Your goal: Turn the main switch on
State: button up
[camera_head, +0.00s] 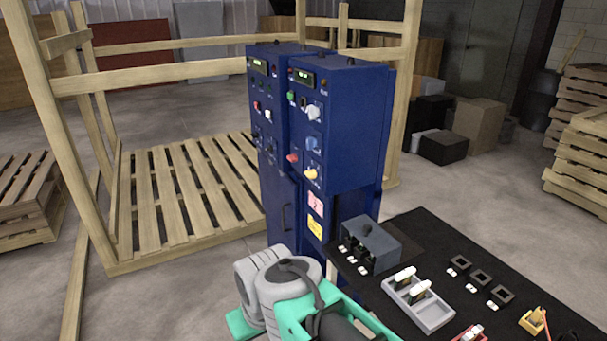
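A tall blue control cabinet (355,125) stands in the middle of the view, with a second blue panel section (268,60) on its left. Its front carries a lit display (302,79), a green button (291,97), a white-grey knob (313,111), a blue knob (311,144), a red knob (292,158) and a yellow knob (310,174). No label is readable, so I cannot tell which control is the main switch or its position. My grey and green arm shows at the bottom centre, below the panel controls. My gripper's fingers are not visible.
A black table (405,240) at the lower right holds a grey box (368,243), a grey tray (432,316) and several small parts. A wooden frame (60,130) surrounds the cabinet's back and left. Pallets (590,150) stack at the right. Open concrete floor lies at the lower left.

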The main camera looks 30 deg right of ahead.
aim_at(293, 158)
jog(key=u, duration=0.75)
jog(key=i, duration=2)
jog(key=z, duration=0.55)
